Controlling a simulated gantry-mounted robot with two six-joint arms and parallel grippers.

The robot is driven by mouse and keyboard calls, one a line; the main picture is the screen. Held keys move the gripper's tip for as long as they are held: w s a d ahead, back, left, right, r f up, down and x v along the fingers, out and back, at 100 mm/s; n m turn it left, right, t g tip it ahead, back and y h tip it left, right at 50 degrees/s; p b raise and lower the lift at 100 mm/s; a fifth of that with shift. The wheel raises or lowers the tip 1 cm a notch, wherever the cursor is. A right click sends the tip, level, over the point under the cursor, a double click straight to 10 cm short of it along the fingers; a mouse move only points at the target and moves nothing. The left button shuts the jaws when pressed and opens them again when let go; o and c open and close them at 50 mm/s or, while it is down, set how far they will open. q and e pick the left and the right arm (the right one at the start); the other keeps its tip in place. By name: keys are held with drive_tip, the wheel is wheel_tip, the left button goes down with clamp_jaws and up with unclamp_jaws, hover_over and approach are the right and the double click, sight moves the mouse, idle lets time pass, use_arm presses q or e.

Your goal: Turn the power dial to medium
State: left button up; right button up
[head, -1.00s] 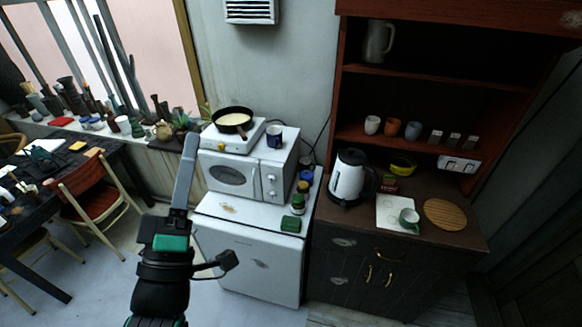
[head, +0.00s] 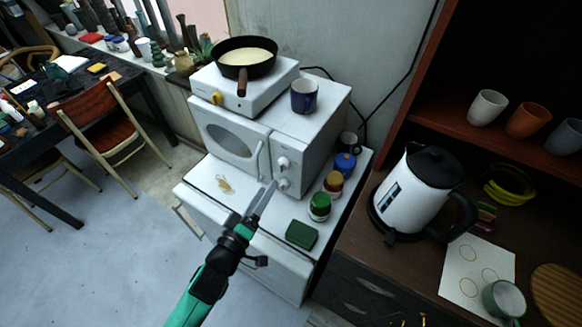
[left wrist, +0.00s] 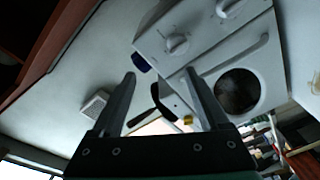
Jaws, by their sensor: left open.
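The white microwave (head: 235,140) has two round white dials on its front right, an upper dial (head: 283,163) and a lower dial (head: 283,184). Their markings are too small to read, so I cannot tell which is the power dial. My left gripper (head: 268,190) is open and empty, its fingertips just in front of the lower dial in the head view. In the left wrist view the picture is tilted; the upper dial (left wrist: 177,44) and lower dial (left wrist: 228,7) lie beyond the open fingers (left wrist: 160,75). My right gripper is not in view.
A hot plate (head: 220,88) with a yellow knob bears a frying pan (head: 245,58); a blue mug (head: 304,96) stands beside it on the microwave. Jars (head: 320,206) and a green box (head: 301,235) stand right of the gripper. A kettle (head: 415,190) stands farther right.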

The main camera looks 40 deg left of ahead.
sight(281, 170)
use_arm(q)
wheel_tip(281, 170, down, 4)
drive_tip(key=s+b, duration=0.1)
drive_tip(key=s, duration=0.1)
drive_tip(key=x, duration=1.2)
drive_tip(key=shift+a+r, duration=0.15)
drive_tip(key=shift+r, duration=0.05)
clamp_jaws()
